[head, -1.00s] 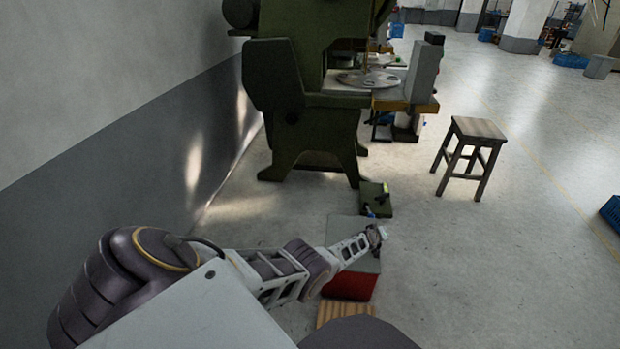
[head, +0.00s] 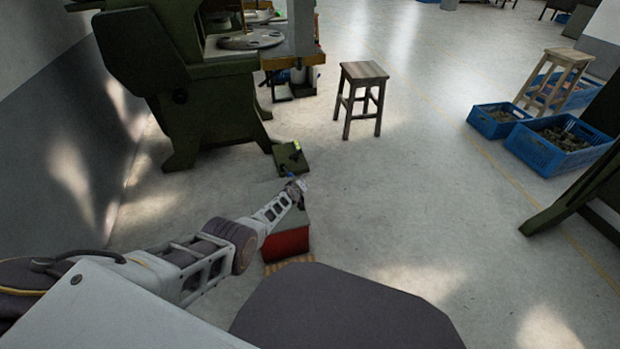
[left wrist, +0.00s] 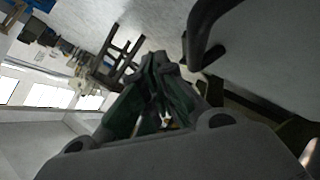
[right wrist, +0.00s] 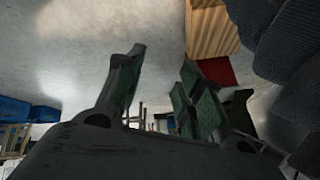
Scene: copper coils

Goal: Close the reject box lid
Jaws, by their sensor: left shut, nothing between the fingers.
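My left gripper (head: 298,187) is over the box's far right part; contact is unclear. Its fingers are together and empty in the left wrist view (left wrist: 157,62). My right gripper (right wrist: 163,58) is open and empty in the right wrist view, where a red part of the box (right wrist: 218,71) shows beyond it.
A green machine (head: 185,85) stands behind on the left, a wooden stool (head: 363,75) farther back. Blue crates (head: 550,160) are at the right. The middle floor is clear.

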